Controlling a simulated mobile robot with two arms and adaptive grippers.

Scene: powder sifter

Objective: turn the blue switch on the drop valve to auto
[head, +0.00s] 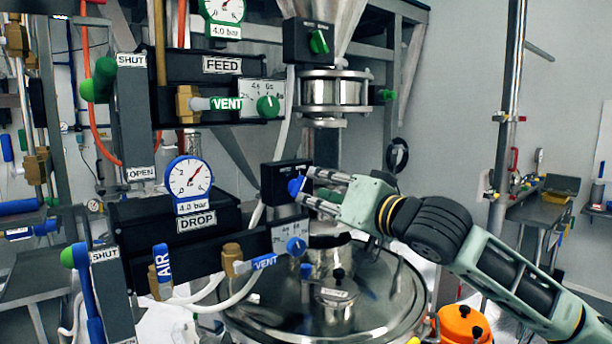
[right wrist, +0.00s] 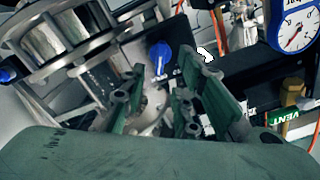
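The blue switch (head: 296,186) sits on the front of a small black box (head: 279,180), right of the DROP panel (head: 180,238) with its blue-rimmed gauge. Its lettering is too small to read. My right gripper (head: 306,187) comes in from the right, its fingertips close to the switch. In the right wrist view my right gripper (right wrist: 163,68) is open, its two green fingers apart, and the blue switch (right wrist: 160,52) shows in the gap between them, just beyond the tips. I cannot tell whether they touch it. My left gripper is not in view.
A steel vessel (head: 275,318) with a shiny lid stands below. A similar black box with a green switch (head: 318,41) is above, near the FEED panel (head: 222,65). White hoses hang by the DROP panel. An orange object (head: 463,324) is at lower right.

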